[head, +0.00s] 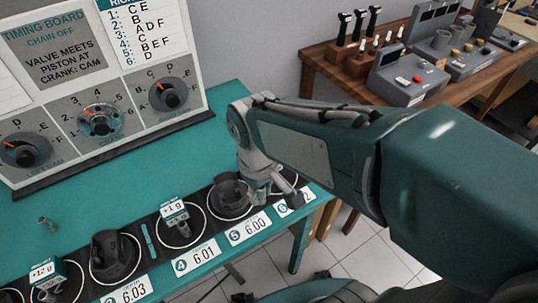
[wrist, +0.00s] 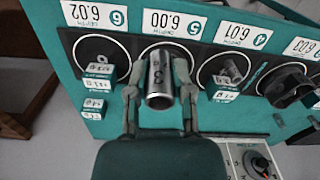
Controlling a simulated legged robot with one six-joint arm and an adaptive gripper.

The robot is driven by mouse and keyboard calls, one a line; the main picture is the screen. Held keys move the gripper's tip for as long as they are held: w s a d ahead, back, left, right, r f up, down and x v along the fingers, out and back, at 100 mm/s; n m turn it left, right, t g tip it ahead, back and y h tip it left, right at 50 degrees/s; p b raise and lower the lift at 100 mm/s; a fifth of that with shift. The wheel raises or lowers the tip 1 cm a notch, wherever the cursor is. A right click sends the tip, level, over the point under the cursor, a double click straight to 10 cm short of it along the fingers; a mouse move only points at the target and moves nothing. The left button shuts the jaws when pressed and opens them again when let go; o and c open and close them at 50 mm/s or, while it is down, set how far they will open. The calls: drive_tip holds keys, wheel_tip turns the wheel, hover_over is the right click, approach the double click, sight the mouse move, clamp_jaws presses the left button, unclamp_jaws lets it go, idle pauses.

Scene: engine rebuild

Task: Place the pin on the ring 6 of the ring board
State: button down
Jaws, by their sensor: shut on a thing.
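My gripper (wrist: 160,92) is shut on a grey metal pin (wrist: 160,78), a hollow cylinder marked 3. In the wrist view the pin is in front of ring 5 (wrist: 143,54), and its height above the board is hard to judge. Ring 6 (wrist: 80,47) is to the left there, with white tags (wrist: 98,75) over its near side. In the head view my gripper (head: 274,186) is at the right end of the ring board, beside ring 5 (head: 211,211). It covers most of ring 6, and the pin cannot be made out there.
The timing board (head: 85,85) rises behind. A wooden bench (head: 335,62) stands at the back right.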

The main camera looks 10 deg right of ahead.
drive_tip(key=shift+w+d+f, duration=0.1)
drive_tip(key=shift+w+d, duration=0.1)
drive_tip(key=shift+w, duration=0.1)
drive_tip(key=w+d+f, duration=0.4)
drive_tip(key=w+d, duration=0.1)
drive_tip(key=w, duration=0.2)
hover_over(282, 176)
drive_tip(key=s+a, duration=0.1)
drive_tip(key=s, duration=0.2)
drive_tip(key=f, duration=0.5)
drive_tip(key=shift+w, duration=0.25)
drive_tip(key=shift+w+d+f, duration=0.1)
drive_tip(key=shift+w+f, duration=0.05)
drive_tip(key=shift+f, duration=1.65)
drive_tip(key=c, duration=0.5)
unclamp_jaws()
drive_tip(key=shift+f, duration=0.15)
